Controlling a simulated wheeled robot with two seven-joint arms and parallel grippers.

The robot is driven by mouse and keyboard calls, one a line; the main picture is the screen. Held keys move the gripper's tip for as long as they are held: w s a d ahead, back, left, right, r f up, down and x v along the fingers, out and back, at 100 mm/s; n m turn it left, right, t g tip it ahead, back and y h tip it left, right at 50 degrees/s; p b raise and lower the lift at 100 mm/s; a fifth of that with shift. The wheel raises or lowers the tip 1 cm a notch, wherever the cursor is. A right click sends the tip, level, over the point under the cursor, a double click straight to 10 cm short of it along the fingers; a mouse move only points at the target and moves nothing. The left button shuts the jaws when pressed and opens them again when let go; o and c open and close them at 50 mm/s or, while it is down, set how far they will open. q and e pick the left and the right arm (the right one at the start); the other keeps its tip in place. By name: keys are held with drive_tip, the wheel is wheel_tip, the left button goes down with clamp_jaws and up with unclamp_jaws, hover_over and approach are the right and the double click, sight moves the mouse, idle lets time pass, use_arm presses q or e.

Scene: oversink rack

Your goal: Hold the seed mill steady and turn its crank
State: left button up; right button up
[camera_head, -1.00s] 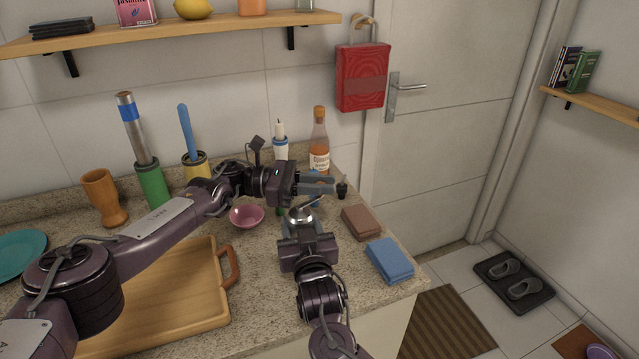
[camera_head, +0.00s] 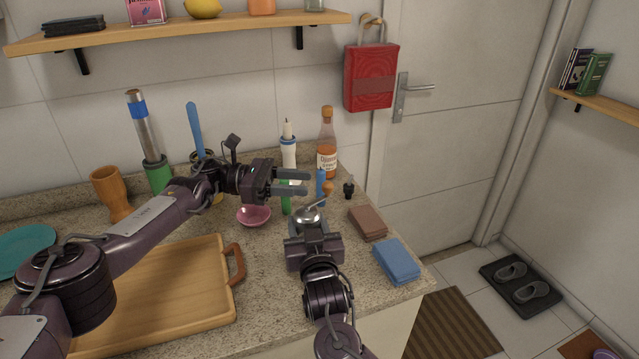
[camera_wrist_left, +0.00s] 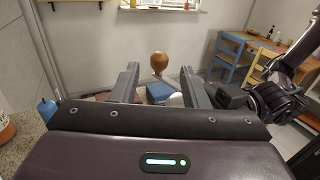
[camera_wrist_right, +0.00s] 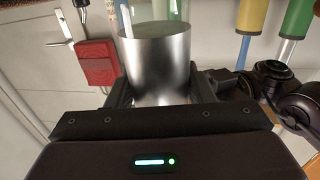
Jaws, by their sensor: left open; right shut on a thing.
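The seed mill (camera_head: 308,214) stands on the counter, with a silver domed top. Its metal body (camera_wrist_right: 157,62) fills the middle of the right wrist view. My right gripper (camera_wrist_right: 160,92) is shut around that body. The crank's round wooden knob (camera_head: 327,188) is above and right of the dome, and also shows in the left wrist view (camera_wrist_left: 159,62). My left gripper (camera_head: 306,182) is open and empty, left of the knob and apart from it. In the left wrist view the knob lies ahead, between the fingers in the picture. The mill's lower part is hidden in the head view.
A bottle (camera_head: 327,145), a white-topped green item (camera_head: 288,155) and a small dark item (camera_head: 348,187) stand behind the mill. A pink bowl (camera_head: 254,215) is left of it. Brown (camera_head: 367,222) and blue (camera_head: 397,262) folded cloths lie right. A wooden tray (camera_head: 160,300) fills the left front.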

use_arm(q)
drive_tip(key=a, duration=0.5)
drive_tip(key=shift+w+a, duration=0.15)
drive_tip(key=shift+w, duration=0.2)
drive_tip(key=w+d+r+n+t+y, duration=0.3)
drive_tip(key=d+n+t, duration=0.4)
drive_tip(key=d+n, duration=0.25)
drive_tip(key=w+d+r+n+t+y, duration=0.2)
drive_tip(key=w+d+n+t+y, duration=0.15)
drive_tip(key=d+n+t, duration=0.5)
drive_tip(key=n+t+y, duration=0.5)
drive_tip(key=y, duration=1.1)
approach(329, 189)
drive_tip(key=shift+g, duration=0.25)
drive_tip(key=x, duration=1.1)
drive_tip(key=shift+w+r, duration=0.1)
drive_tip(key=shift+r, duration=0.1)
